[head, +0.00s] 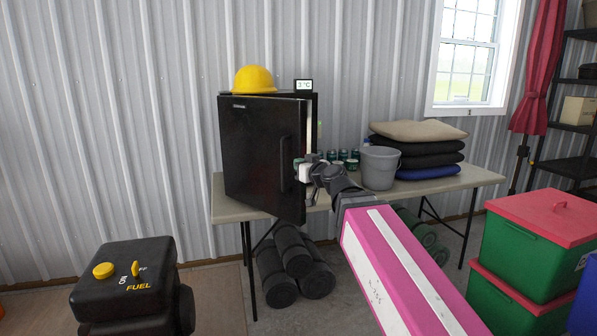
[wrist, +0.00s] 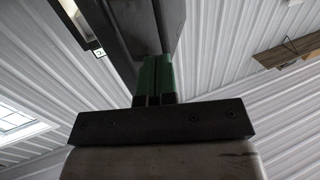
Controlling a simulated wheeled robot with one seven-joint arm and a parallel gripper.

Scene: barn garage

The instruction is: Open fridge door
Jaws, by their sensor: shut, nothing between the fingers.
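The black fridge (head: 314,103) stands on the table, and its door (head: 250,150) is ajar, with the right edge swung out toward me. A pale strip of the inside shows past the door's upper right edge. The vertical dark handle (head: 284,165) is on the door's right side. My gripper (head: 298,163) is at the door's free right edge, right of the handle. In the wrist view its green fingers (wrist: 153,80) are together and empty, close against the dark door (wrist: 130,30). Whether they touch the door is unclear.
A yellow hard hat (head: 254,79) and a small temperature display (head: 303,86) are on top of the fridge. Green cans (head: 343,155), a grey bucket (head: 380,167) and stacked cushions (head: 415,150) stand to the right on the table (head: 445,184). Dark rolls (head: 290,250) lie below.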

